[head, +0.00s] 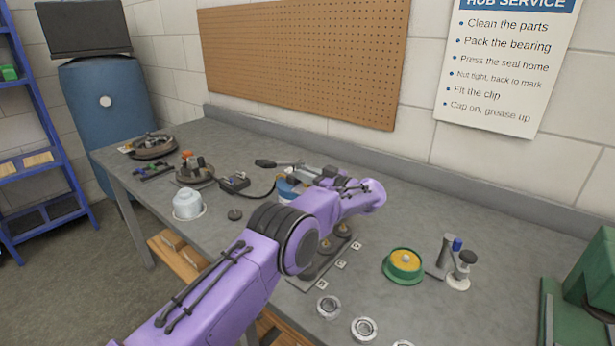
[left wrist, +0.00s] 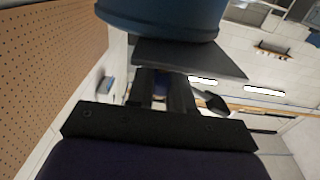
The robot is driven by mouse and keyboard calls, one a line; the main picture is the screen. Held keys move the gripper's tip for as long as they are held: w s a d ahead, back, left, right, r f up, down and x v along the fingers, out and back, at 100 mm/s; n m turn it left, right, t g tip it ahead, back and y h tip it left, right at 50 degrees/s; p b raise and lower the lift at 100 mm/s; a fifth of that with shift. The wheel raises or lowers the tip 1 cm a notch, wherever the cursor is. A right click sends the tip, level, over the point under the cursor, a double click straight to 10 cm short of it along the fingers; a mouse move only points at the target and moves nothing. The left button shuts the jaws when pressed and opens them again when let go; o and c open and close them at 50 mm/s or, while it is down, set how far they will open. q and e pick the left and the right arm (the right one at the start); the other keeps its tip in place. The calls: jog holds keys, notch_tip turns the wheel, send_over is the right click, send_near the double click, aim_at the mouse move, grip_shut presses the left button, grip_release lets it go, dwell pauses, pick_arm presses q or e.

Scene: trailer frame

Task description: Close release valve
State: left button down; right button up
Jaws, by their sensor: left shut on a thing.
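A blue round body (head: 287,190) stands on the bench in the head view, partly behind my left arm. In the left wrist view the blue body (left wrist: 165,15) fills the top, just beyond the fingers. My left gripper (left wrist: 163,72) is shut on a small part there, apparently the release valve, which the fingers mostly hide. I cannot tell the valve's setting. In the head view my purple left arm reaches over the bench and its fingers are hidden behind the wrist. My right gripper is in neither view.
A green machine (head: 582,290) is at the right. A pegboard (head: 305,55) hangs behind. Bench space right of my wrist is clear.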

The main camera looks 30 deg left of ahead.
pick_arm(q)
jog(key=c, duration=1.1)
grip_release()
jog(key=d+b, duration=0.2)
jog(key=d, duration=0.8)
jog(key=shift+s+d, duration=0.2)
jog(key=shift+s, duration=0.2)
